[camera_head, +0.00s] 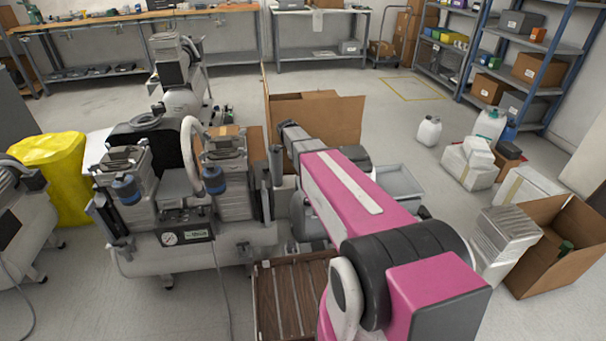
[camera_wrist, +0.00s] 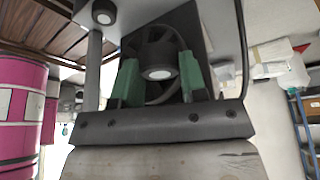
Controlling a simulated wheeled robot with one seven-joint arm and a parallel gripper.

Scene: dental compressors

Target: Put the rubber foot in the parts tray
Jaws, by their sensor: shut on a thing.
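In the wrist view my gripper (camera_wrist: 160,82) has its two green fingers on either side of a dark round piece with a pale centre, which looks like the rubber foot (camera_wrist: 158,56). The gripper is shut on it. A dark ring-shaped part lies close behind the foot; I cannot tell whether they touch. In the head view my pink arm hides the gripper and the foot. A grey open tray (camera_head: 402,182), possibly the parts tray, shows partly to the right of my arm.
A dental compressor (camera_head: 185,235) stands left of my arm, with a brown slatted wooden surface (camera_head: 268,300) at its front. An open cardboard box (camera_head: 335,118) is behind. Boxes and another open carton (camera_head: 565,245) stand at right.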

